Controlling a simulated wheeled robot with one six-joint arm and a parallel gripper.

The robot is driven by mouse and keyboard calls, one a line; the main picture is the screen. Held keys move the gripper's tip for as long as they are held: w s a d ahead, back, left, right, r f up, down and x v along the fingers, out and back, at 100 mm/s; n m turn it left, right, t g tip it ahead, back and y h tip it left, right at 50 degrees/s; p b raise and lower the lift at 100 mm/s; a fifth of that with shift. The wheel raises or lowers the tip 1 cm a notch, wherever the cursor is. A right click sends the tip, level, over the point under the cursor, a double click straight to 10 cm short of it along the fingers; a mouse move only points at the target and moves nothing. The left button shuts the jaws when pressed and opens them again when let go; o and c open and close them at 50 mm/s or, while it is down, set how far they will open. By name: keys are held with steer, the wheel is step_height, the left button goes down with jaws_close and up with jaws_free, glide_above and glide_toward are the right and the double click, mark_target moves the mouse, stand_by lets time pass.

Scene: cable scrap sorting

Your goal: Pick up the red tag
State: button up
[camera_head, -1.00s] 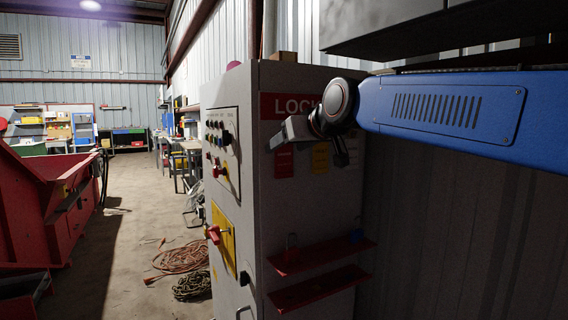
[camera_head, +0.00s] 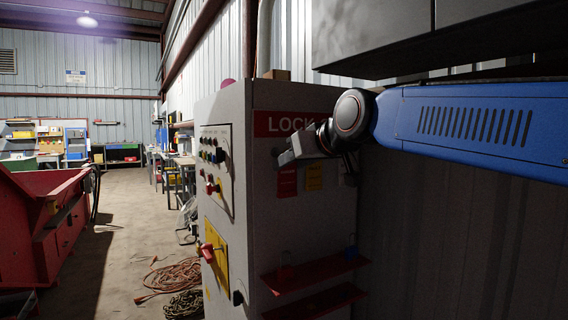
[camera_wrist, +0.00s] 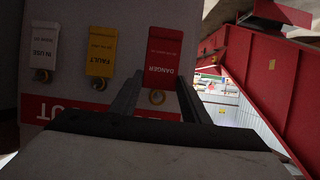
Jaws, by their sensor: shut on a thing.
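The red tag, marked DANGER, is at the top centre of the wrist view (camera_wrist: 164,55), which sees it upside down. Its ring shows against the panel side. My gripper (camera_wrist: 160,78) is shut on the red tag, with one dark finger at each side of it. In the head view the red tag (camera_head: 287,183) shows on the grey cabinet's side, just below my gripper (camera_head: 286,158). A yellow tag (camera_wrist: 101,52) and a white tag (camera_wrist: 44,46) hang beside it. I cannot tell whether the red tag is off its hook.
The grey lockout cabinet (camera_head: 225,130) carries a red sign (camera_head: 290,123), switches and two red shelves (camera_head: 315,272). Orange cable (camera_head: 175,273) lies on the floor to its left. A red bin (camera_head: 40,225) stands further left, with open floor between.

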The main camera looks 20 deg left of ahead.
steer(key=s+d, duration=0.8)
steer(key=d, duration=0.2)
steer(key=shift+s, duration=0.2)
stand_by(0.5)
